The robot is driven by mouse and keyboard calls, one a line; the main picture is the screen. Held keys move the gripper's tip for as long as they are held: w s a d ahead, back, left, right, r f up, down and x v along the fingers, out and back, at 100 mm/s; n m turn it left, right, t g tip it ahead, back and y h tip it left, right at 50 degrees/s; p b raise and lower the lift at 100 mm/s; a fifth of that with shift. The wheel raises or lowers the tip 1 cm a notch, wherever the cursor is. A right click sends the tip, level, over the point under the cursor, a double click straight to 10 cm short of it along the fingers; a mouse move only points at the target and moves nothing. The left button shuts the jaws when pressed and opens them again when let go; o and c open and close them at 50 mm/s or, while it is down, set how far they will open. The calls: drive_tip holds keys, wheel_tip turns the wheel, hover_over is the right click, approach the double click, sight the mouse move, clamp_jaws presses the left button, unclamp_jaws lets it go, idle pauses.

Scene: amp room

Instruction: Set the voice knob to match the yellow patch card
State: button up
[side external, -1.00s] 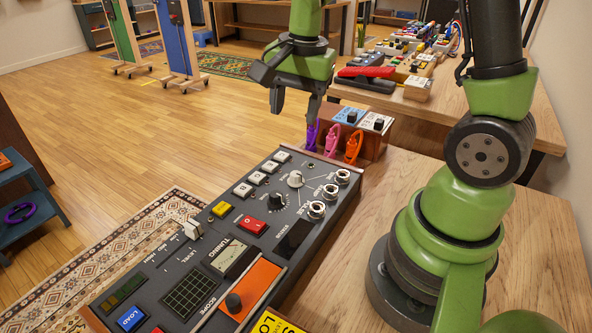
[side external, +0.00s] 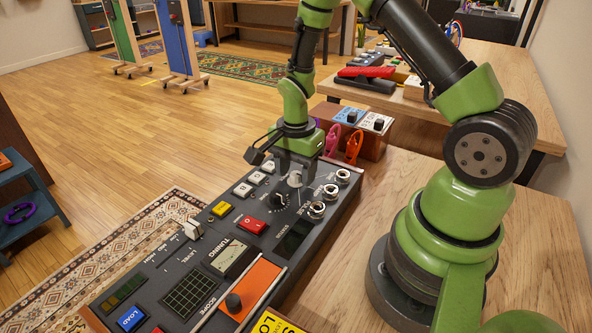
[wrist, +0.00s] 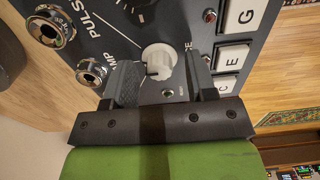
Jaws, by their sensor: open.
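The white voice knob (side external: 295,179) is on the dark console panel, with PULSE and RAMP lettering near it. In the wrist view the knob (wrist: 158,60) sits between the two fingers of my gripper (wrist: 160,72), with a visible gap at each side. My gripper (side external: 295,168) is open, low over the panel at the knob, and partly hides it in the side view. Which way the knob points is hard to tell. The yellow patch card (side external: 274,322) lies at the bottom edge of the side view; only its first letters, "LO", show.
Several chrome jacks (side external: 317,210) stand right of the knob. A black dial knob (side external: 278,201) and white keys (side external: 243,189) are close by. Behind is a box (side external: 372,150) with coloured clips. Bare wooden tabletop (side external: 345,255) lies right of the console.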

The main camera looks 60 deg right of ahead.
drive_tip(key=shift+f, duration=0.2)
drive_tip(key=shift+c, duration=0.5)
drive_tip(key=c, duration=0.8)
drive_tip(key=shift+c, duration=0.2)
drive_tip(key=shift+n, duration=0.3)
drive_tip(key=n, duration=0.3)
drive_tip(key=shift+n, duration=2.6)
